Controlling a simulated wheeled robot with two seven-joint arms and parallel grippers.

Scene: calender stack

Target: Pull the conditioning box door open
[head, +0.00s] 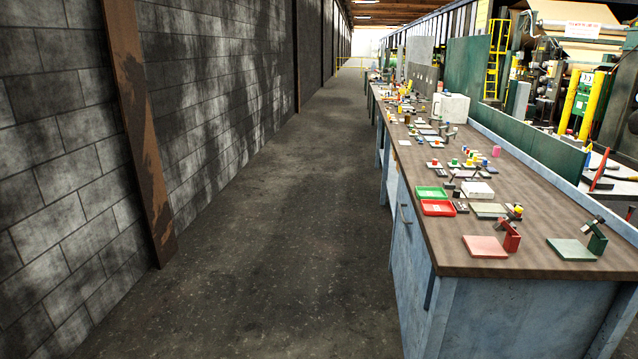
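A white box (452,107) stands on the long workbench (455,205), well down its length on the right side of the head view. Neither of my grippers shows in the head view.
A clear floor aisle (290,200) runs between bench and block wall (70,180). A rusty post (140,130) stands against the wall.

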